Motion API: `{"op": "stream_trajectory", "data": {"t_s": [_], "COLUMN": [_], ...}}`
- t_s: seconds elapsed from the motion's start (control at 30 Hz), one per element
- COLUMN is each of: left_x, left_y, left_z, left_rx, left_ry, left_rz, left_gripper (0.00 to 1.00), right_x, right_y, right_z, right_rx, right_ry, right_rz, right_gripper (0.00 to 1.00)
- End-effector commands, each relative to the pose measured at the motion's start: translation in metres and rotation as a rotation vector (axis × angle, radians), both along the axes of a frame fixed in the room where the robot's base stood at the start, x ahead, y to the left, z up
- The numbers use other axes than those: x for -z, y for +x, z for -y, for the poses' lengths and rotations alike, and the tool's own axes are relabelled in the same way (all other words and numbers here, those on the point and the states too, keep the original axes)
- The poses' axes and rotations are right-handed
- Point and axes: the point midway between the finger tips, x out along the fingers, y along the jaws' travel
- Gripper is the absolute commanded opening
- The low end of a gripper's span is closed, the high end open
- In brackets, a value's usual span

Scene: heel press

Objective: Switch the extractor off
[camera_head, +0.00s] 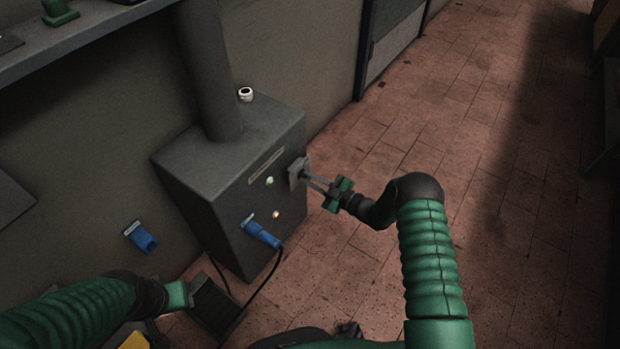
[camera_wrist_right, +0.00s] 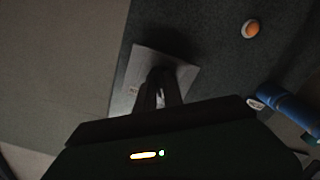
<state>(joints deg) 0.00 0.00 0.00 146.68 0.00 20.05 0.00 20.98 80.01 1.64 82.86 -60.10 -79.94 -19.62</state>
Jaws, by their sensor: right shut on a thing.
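The extractor (camera_head: 235,190) is a dark grey box with a thick pipe rising from its top. Its front carries a label plate, a green light (camera_head: 269,181), an orange light (camera_head: 276,214) and a switch on a pale plate (camera_head: 296,172). My right gripper (camera_head: 307,177) is at this plate, shut on the switch; its fingers hide most of the switch. The right wrist view shows the plate (camera_wrist_right: 147,66) behind the fingers and the orange light (camera_wrist_right: 250,28) at upper right. My left gripper (camera_head: 178,295) is at lower left, partly seen, away from the extractor; its fingertips are unclear.
A blue plug (camera_head: 262,235) with a black cable sits in the extractor's front. A blue wall socket (camera_head: 140,236) is to the left. A black pedal-like plate (camera_head: 215,305) lies on the floor below. A shelf (camera_head: 75,38) runs along the upper left. The tiled floor at right is clear.

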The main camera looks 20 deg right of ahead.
Motion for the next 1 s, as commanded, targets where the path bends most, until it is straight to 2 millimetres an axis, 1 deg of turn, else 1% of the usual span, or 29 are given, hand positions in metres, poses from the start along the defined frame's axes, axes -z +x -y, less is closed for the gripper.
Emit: {"op": "stream_trajectory", "data": {"t_s": [0.2,0.6,0.63,0.77,1.0], "left_x": [-0.0009,-0.0008,-0.0008,-0.0009,-0.0010], "left_y": [0.0000,0.0000,0.0000,0.0000,0.0000], "left_z": [0.0000,0.0000,0.0000,0.0000,0.0000], "left_rx": [0.000,0.000,0.000,0.000,0.000], "left_ry": [0.000,0.000,0.000,0.000,0.000], "left_rz": [0.000,0.000,0.000,0.000,0.000], "left_gripper": [0.36,0.36,0.36,0.36,0.36], "right_x": [0.0024,0.0031,0.0031,0.0023,0.0010], "right_y": [-0.0009,-0.0013,-0.0013,-0.0010,-0.0006], "right_z": [0.0012,0.0011,0.0011,0.0008,0.0002], "right_rx": [0.002,0.001,0.001,0.001,0.000], "right_ry": [-0.032,-0.036,-0.036,-0.035,-0.034], "right_rz": [0.017,0.020,0.020,0.022,0.023], "right_gripper": [0.00,0.00,0.16,0.33,0.34]}}
